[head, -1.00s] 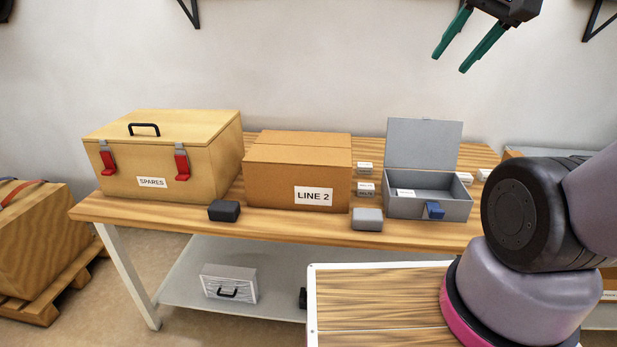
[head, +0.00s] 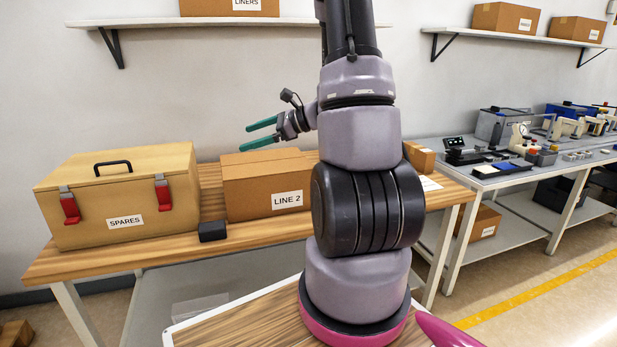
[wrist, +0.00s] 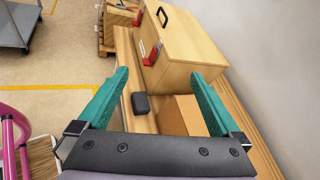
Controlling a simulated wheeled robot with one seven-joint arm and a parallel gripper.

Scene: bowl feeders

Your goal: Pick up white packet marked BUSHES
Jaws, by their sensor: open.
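No white packet marked BUSHES can be made out in either current view. My arm covers the right part of the wooden bench (head: 110,263) in the head view, where small white packets showed earlier. My gripper (head: 248,138) is open and empty, above the LINE 2 carton (head: 250,190), with its teal fingers pointing left. In the wrist view my gripper (wrist: 160,75) has its fingers spread wide, with the carton (wrist: 180,116) and a small dark block (wrist: 140,103) below.
The wooden SPARES case (head: 125,195) stands at the bench's left, with the dark block (head: 212,231) beside it. A wall shelf (head: 170,22) runs above. A second bench (head: 500,172) with equipment stands at right. A trolley (wrist: 20,25) shows in the wrist view.

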